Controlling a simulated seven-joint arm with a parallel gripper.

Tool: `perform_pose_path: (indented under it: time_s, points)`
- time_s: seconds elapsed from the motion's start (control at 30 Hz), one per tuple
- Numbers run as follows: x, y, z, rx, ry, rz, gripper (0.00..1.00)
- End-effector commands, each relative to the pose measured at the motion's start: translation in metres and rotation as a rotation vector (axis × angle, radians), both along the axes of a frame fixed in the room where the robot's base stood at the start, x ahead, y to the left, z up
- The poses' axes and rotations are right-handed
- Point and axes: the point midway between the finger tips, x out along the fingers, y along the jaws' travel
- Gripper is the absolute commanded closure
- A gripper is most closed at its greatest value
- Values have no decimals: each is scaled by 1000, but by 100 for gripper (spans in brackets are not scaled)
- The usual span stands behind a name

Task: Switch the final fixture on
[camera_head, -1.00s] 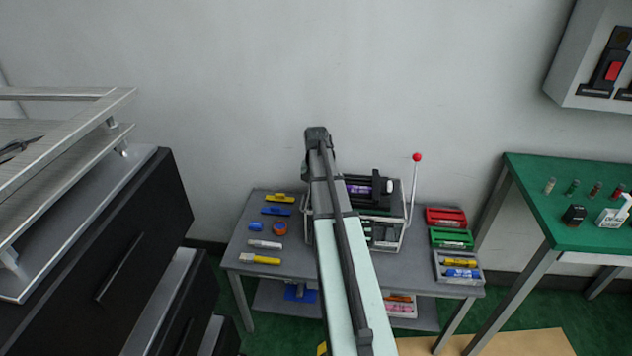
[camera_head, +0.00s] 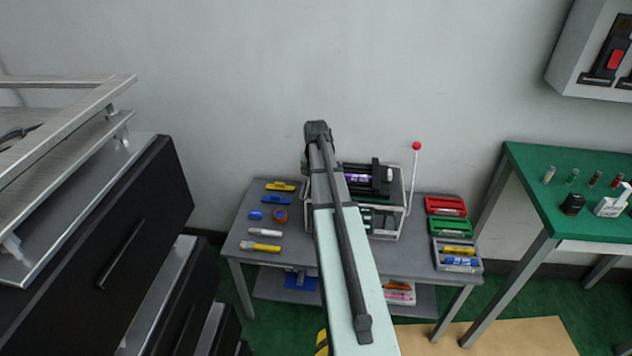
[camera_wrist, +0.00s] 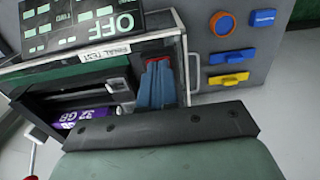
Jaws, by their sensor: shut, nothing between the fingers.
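The final fixture (camera_head: 398,225) is a grey box on the low grey table, partly hidden behind my arm. A white lever rod with a red ball (camera_head: 416,146) stands upright at its right side. In the wrist view the fixture carries a "FINAL TEST" label (camera_wrist: 105,53) and a dark panel reading "OFF" (camera_wrist: 85,27). A purple "32 GB" cartridge (camera_wrist: 85,117) sits in its slot. My gripper (camera_wrist: 160,63) is shut and empty, its blue-grey fingers over the fixture's end. The lever shows at the lower left of the wrist view. The head view does not show my fingers.
Markers and small blue and orange parts lie on the grey table (camera_head: 238,240) left of the fixture. Red, green and grey trays (camera_head: 446,205) stand at its right. A black drawer cabinet (camera_head: 130,240) is at the left, a green table (camera_head: 545,195) at the right.

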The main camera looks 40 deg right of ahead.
Motion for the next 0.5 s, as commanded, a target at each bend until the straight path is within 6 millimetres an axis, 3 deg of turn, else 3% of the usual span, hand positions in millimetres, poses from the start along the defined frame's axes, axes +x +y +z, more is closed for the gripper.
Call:
perform_pose_path:
  time_s: [0.03, 0.5]
  points:
    - [-2, 1, -8, 9, 14, -1, 100]
    - [11, -13, -4, 1, 9, -1, 100]
